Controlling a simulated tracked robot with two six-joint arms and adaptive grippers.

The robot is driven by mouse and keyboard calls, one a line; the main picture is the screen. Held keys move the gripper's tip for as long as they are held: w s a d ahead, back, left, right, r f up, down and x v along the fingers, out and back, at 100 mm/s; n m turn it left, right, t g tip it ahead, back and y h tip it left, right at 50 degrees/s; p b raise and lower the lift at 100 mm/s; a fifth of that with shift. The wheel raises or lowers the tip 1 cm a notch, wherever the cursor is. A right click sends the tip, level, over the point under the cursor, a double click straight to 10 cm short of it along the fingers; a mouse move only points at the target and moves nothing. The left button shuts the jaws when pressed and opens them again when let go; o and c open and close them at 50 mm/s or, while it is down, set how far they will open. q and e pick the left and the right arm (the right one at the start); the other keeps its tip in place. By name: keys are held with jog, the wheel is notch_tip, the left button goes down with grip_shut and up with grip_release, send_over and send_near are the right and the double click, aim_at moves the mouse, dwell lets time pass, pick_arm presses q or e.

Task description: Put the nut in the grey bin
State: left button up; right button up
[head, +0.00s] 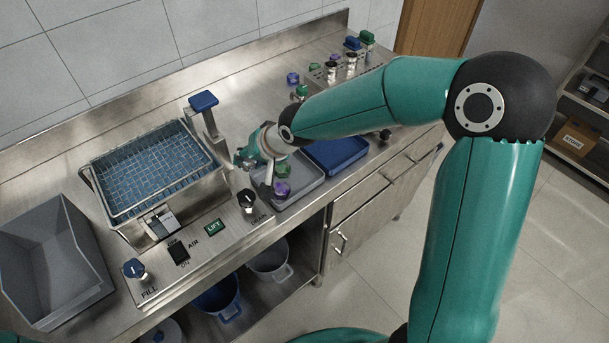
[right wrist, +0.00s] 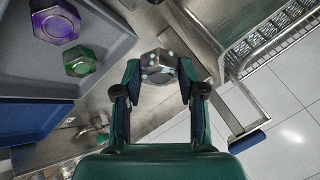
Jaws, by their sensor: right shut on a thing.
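My right gripper (right wrist: 158,82) is shut on a silver hexagonal nut (right wrist: 157,67) with pale wet-looking spots, seen in the right wrist view. In the head view this gripper (head: 266,178) is over the counter, between the basket and the small grey tray; the held nut cannot be made out there. The grey bin (head: 85,245) is a large open box at the left end of the counter, apart from the gripper, with the basket between them. What shows of its inside is empty. My left gripper is not in view.
A wire basket (head: 98,180) sits in a tank of blue liquid. A grey tray (head: 312,186) holds a green nut (right wrist: 82,61) and a purple nut (right wrist: 56,24); a blue tray (head: 340,155) is beside it. Knobs (head: 247,201) and a post with a blue handle (head: 203,101) stand up nearby.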

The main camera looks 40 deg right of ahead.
jog(key=s+d+r+n+g, duration=0.2)
jog(key=d+n, duration=0.3)
jog(key=d, duration=0.1)
notch_tip(320, 180, up, 11)
jog(key=n+h+b, duration=0.1)
jog(key=n+b, duration=0.2)
jog(key=b, duration=0.1)
send_over(298, 175)
jog(key=s, duration=0.2)
jog(key=shift+w+d+f+g+h, duration=0.2)
jog(key=shift+g+h, duration=0.1)
jog(key=shift+h, duration=0.3)
notch_tip(298, 175, down, 20)
jog(key=shift+r, duration=0.15)
